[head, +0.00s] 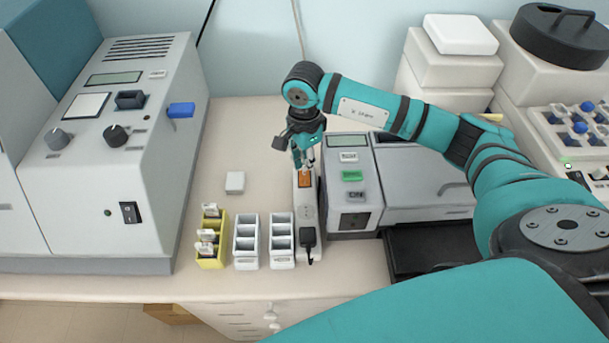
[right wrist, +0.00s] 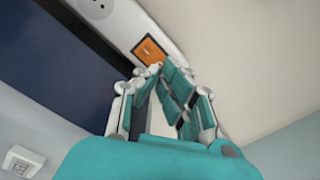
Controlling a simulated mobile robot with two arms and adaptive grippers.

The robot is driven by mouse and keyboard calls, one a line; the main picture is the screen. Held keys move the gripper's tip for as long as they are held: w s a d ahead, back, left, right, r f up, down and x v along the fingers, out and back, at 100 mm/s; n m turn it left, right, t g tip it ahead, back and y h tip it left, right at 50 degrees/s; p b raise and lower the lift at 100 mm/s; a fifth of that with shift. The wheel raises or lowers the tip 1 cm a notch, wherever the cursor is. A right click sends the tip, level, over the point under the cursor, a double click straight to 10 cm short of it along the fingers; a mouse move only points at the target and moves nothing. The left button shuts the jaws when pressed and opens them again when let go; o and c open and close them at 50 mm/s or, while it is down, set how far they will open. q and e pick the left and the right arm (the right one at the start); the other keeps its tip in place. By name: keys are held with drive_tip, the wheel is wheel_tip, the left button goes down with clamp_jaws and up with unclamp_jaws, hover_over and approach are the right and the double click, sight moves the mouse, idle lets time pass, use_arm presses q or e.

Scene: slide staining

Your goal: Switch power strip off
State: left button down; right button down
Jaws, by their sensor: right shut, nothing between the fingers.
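The white power strip (head: 306,211) lies on the bench between the white slide racks and the grey instrument. Its orange switch (head: 305,180) is near its far end, and a black plug (head: 308,240) sits at its near end. In the right wrist view the orange switch (right wrist: 150,51) shows on the white strip (right wrist: 135,25). My right gripper (head: 304,165) points down at the switch, shut and empty. Its fingertips (right wrist: 156,70) are at the edge of the switch; I cannot tell whether they touch it. My left gripper is not in view.
A yellow rack (head: 211,256) with slides and two white racks (head: 247,258) stand left of the strip. The instrument with a green button (head: 351,176) stands close on the right. A large grey machine (head: 150,190) is at left. The bench behind the racks is mostly clear.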

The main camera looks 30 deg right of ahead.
sight(304, 173)
drive_tip(key=shift+f+b, duration=1.2)
drive_tip(key=shift+f, duration=0.05)
idle(0.6)
drive_tip(key=shift+r, duration=0.15)
drive_tip(key=shift+r+p, duration=0.6)
drive_tip(key=shift+r, duration=0.35)
drive_tip(key=shift+r+p, duration=1.1)
drive_tip(key=shift+r, duration=1.4)
